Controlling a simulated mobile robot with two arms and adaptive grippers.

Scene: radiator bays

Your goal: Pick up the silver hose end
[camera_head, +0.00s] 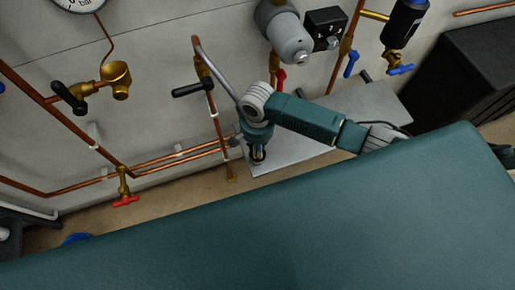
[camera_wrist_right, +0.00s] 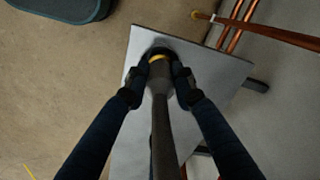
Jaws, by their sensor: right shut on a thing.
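The silver hose (camera_head: 217,72) hangs from the copper pipe on the wall and runs down to my right gripper (camera_head: 258,154), which is over the grey shelf. In the right wrist view the two fingers of my right gripper (camera_wrist_right: 159,72) are shut on the hose end (camera_wrist_right: 158,60), which shows a yellow band and a dark tip. The hose body runs back toward the camera between the fingers. The hose end is largely hidden by the gripper in the head view. My left gripper is not in view.
The grey shelf (camera_head: 370,102) lies beneath my right gripper. Copper pipes (camera_head: 185,153) run along the wall close by. A red-handled valve (camera_head: 125,199) is at the left, and a black box (camera_head: 470,65) stands at the right.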

